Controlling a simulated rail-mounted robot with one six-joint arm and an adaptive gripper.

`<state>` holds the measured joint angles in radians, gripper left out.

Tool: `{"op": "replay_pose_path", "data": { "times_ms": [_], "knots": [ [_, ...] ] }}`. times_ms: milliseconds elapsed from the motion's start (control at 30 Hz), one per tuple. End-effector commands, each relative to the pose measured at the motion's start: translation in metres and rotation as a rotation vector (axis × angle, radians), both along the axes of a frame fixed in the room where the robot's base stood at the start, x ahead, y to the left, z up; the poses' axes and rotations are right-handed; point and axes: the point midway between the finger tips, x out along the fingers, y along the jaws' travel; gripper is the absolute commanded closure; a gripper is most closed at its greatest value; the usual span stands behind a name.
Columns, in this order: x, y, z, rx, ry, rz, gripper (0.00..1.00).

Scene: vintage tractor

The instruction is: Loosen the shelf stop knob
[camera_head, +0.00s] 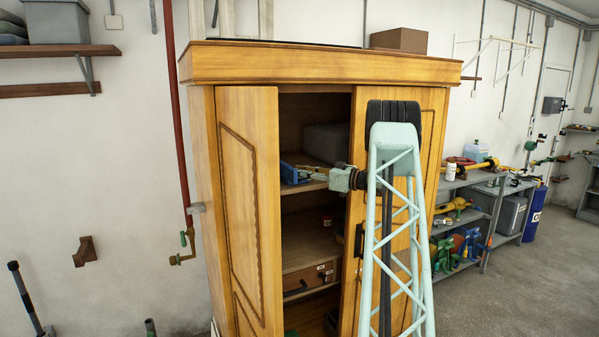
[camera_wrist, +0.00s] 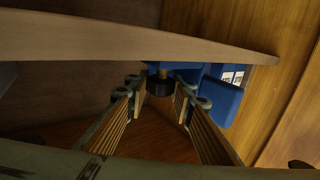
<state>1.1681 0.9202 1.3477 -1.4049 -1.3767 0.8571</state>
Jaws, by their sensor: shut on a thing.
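The shelf stop knob (camera_wrist: 160,87) is a small dark cylinder on a short brass-coloured stem below a blue part (camera_wrist: 182,71), seen in the wrist view. My gripper (camera_wrist: 160,96) has one finger on each side of the knob and is shut on it at the fingertips; the exact contact is hard to see. In the head view my gripper (camera_head: 318,177) reaches left into the open wardrobe, at the upper shelf. A blue part (camera_head: 291,172) lies just left of the fingertips. The knob is too small to make out there.
The wooden wardrobe (camera_head: 247,190) has its left door and right door (camera_head: 433,140) on either side of the opening. A shelf board (camera_wrist: 130,38) runs close along the fingers in the wrist view. A grey box (camera_head: 327,140) stands deeper inside.

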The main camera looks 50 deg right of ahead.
Motion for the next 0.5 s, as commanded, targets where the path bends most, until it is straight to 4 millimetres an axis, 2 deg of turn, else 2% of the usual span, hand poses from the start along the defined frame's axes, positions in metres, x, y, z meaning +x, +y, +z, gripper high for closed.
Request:
{"op": "replay_pose_path", "data": {
  "times_ms": [167,200,233,500],
  "knots": [
    [0.0004,0.0003,0.0013,-0.001,-0.001,0.0,0.88],
    [0.0004,0.0003,0.0012,-0.001,-0.001,0.0,0.74],
    [0.0004,0.0004,0.0011,-0.001,-0.001,0.0,0.72],
    [0.0,0.0002,-0.0002,0.0,0.0,0.0,0.72]
  ]
}}
